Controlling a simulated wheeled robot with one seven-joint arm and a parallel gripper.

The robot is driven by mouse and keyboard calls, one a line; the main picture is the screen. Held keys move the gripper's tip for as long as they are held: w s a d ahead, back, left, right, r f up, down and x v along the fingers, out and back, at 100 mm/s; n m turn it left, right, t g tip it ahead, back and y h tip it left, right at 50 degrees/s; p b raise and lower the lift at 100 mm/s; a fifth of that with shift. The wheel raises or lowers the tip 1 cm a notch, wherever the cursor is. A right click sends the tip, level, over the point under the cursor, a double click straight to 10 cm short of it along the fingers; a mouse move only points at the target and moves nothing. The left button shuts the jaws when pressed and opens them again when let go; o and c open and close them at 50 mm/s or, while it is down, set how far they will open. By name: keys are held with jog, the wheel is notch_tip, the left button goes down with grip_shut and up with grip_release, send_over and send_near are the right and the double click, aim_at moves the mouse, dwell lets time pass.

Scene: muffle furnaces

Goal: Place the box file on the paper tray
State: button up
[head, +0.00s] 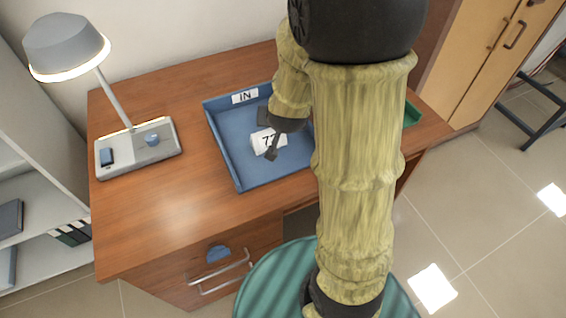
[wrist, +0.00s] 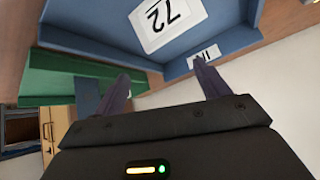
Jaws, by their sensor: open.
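A white box-like piece marked 72 (head: 262,143), seemingly the box file, lies in the blue paper tray (head: 225,155) labelled IN on the desk. It also shows in the wrist view (wrist: 160,22), on the tray's blue floor (wrist: 215,18). My gripper (head: 267,134) is over the tray by the box, partly hiding it in the head view. In the wrist view my gripper's two dark fingers (wrist: 161,70) are spread apart with nothing between them. The box is beyond the fingertips, clear of them. My arm hides the tray's right side.
A green tray (head: 412,115) shows behind my arm, also in the wrist view (wrist: 60,83). A lamp (head: 70,47) stands on a grey base (head: 120,160) at the desk's left. The desk's front left (head: 165,215) is clear. A green round seat (head: 265,290) stands in front.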

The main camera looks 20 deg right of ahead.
jog(key=s+a+n+g+y, duration=0.1)
jog(key=s+a+n+g, duration=0.1)
jog(key=s, duration=0.4)
jog(key=s+a+n+g, duration=0.2)
jog(key=s+g, duration=0.1)
jog(key=s, duration=0.4)
jog(key=shift+s+a+n+y, duration=0.15)
jog(key=shift+s+n+y, duration=0.15)
jog(key=shift+y, duration=0.1)
